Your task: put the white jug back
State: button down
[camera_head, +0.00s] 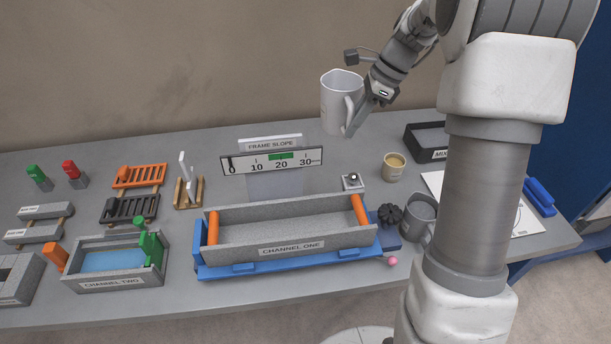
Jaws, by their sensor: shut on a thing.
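The white jug (338,98) is in the air above the back of the table, to the upper right of the slope scale. It looks roughly upright, with its handle (355,109) on its right side. My gripper (366,112) is shut on the jug at the handle side. The fingertips are partly hidden by the handle and the wrist. A gap of open wall and table shows around the jug.
The FRAME SLOPE scale (272,160) stands behind the CHANNEL ONE trough (290,232). A tan cup (394,167), a grey jug (419,216) and a dark tray (428,142) are on the right. CHANNEL TWO (110,266) is at left.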

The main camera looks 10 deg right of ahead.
notch_tip(320, 180, down, 12)
jog(key=b, duration=0.7)
jog(key=shift+w+a+f, duration=1.1)
jog(key=shift+w+f, duration=0.55)
jog(key=shift+f, duration=0.2)
jog(key=shift+w+a+f, duration=1.05)
jog(key=shift+w+f, duration=0.55)
jog(key=shift+f, duration=0.2)
jog(key=shift+w+a+f, duration=1.1)
jog(key=shift+w+f, duration=0.55)
jog(key=shift+f, duration=0.2)
jog(key=shift+f, duration=0.1)
jog(key=c, duration=1.3)
grip_release()
jog(key=shift+f, duration=0.15)
jog(key=o, duration=0.5)
